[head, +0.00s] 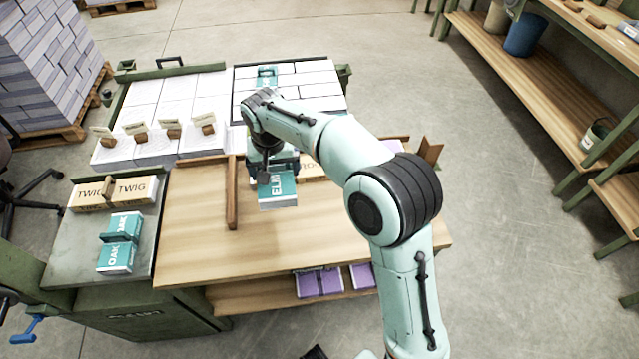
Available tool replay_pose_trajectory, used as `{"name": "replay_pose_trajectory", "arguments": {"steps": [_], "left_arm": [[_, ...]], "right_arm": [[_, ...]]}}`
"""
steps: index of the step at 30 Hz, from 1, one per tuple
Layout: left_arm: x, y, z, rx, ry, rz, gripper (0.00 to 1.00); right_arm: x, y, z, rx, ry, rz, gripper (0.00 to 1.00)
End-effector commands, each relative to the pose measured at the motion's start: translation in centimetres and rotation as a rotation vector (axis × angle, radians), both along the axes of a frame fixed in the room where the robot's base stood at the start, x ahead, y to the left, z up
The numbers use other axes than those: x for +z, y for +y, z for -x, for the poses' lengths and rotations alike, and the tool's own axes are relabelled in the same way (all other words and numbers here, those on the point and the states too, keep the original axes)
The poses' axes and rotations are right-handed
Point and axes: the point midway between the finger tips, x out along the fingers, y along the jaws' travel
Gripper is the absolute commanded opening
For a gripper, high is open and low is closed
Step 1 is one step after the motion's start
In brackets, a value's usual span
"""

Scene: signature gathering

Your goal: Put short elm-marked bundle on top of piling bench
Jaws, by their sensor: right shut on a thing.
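The elm-marked bundle (278,191) is a teal-and-white block with "ELM" on its top. It is at the middle of the wooden bench (190,235), and its far part is hidden under my right gripper (272,176). My right gripper points down and is shut on this bundle. I cannot tell whether the bundle touches the bench top or hangs just above it. Which surface is the piling bench is not labelled in view. My left gripper is not in view.
Oak-marked bundles (117,257) and a twig-marked block (135,191) lie on the grey surface at left. White paper stacks (150,151) with small tags stand behind. A wooden divider (232,192) rises left of the elm bundle. Purple bundles (320,283) lie on the shelf below.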

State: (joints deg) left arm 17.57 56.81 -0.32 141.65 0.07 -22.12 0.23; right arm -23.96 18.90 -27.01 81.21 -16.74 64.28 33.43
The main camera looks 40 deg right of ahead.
Motion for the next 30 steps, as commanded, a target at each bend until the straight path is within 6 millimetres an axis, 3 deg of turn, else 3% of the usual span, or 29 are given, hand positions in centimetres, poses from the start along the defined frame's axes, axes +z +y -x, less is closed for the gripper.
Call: {"name": "replay_pose_trajectory", "arguments": {"steps": [5, 18, 30], "left_arm": [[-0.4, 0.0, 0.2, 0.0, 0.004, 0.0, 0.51], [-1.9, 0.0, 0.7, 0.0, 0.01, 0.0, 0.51], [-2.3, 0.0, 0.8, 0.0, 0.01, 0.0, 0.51]], "right_arm": [[-2.1, 0.0, 0.1, 0.001, 0.005, 0.001, 0.54], [-13.4, 0.0, 0.1, -0.001, 0.004, 0.001, 0.54], [-17.4, -0.1, 0.1, 0.0, 0.002, 0.001, 0.54]]}}
